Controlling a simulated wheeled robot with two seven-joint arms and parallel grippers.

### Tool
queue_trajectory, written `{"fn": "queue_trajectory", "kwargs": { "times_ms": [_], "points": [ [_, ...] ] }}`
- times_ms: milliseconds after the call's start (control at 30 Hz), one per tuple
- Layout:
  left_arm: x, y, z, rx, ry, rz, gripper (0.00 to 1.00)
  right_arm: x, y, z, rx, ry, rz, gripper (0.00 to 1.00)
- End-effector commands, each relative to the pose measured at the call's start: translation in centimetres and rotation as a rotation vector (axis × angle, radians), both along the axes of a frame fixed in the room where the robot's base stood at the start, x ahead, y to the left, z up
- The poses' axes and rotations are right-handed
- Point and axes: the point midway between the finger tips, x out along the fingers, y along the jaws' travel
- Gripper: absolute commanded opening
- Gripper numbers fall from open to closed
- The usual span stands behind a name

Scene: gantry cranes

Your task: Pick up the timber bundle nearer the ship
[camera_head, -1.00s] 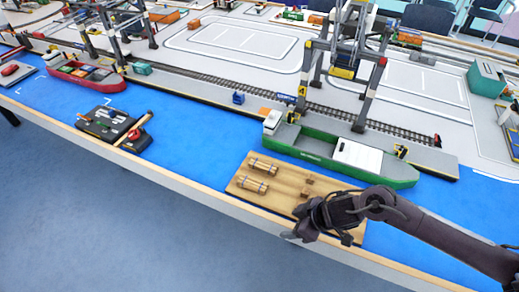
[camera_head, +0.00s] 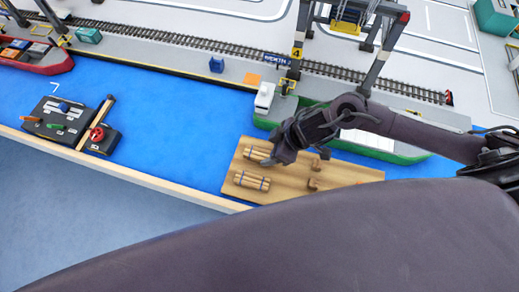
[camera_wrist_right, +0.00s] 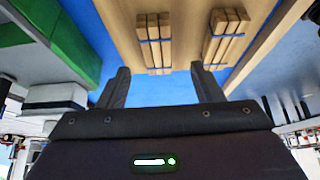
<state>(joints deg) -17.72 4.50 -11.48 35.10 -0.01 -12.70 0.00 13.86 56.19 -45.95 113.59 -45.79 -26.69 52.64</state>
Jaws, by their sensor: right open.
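Two timber bundles with blue bands lie side by side on a wooden board (camera_head: 335,175). The bundle nearer the green ship (camera_head: 412,156) is partly covered by my gripper in the head view (camera_head: 256,153); it shows in the wrist view (camera_wrist_right: 153,44). The other bundle (camera_head: 251,181) lies closer to the table edge and is at the right in the wrist view (camera_wrist_right: 227,38). My right gripper (camera_head: 281,157) is open and empty over the board. In the wrist view its fingers (camera_wrist_right: 163,85) are spread, with the nearer-ship bundle ahead between their lines, apart from them. My left gripper is out of view.
Small wooden blocks (camera_head: 315,174) stand on the board right of the bundles. A crane leg (camera_head: 382,50) rises behind the ship. A dark control panel (camera_head: 62,117) sits at the left; blue surface lies free between it and the board.

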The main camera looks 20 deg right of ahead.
Motion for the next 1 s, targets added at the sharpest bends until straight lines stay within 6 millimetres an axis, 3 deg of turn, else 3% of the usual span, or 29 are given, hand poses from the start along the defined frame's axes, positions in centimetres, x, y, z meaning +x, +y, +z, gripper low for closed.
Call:
{"fn": "queue_trajectory", "kwargs": {
  "times_ms": [167, 333, 533, 1000],
  "points": [
    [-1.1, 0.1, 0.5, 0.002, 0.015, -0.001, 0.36, 0.8, 1.0, -2.2, 0.001, 0.001, -0.002, 0.6],
    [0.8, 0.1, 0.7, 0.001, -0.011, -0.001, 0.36, 1.3, 1.8, -4.1, 0.0, 0.0, -0.001, 0.6],
    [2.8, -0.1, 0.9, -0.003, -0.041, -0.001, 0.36, 1.4, 1.9, -4.5, -0.002, -0.001, 0.0, 0.6],
    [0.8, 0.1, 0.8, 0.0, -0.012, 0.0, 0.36, 1.4, 1.9, -4.7, -0.001, -0.001, 0.0, 0.59]
  ]
}}
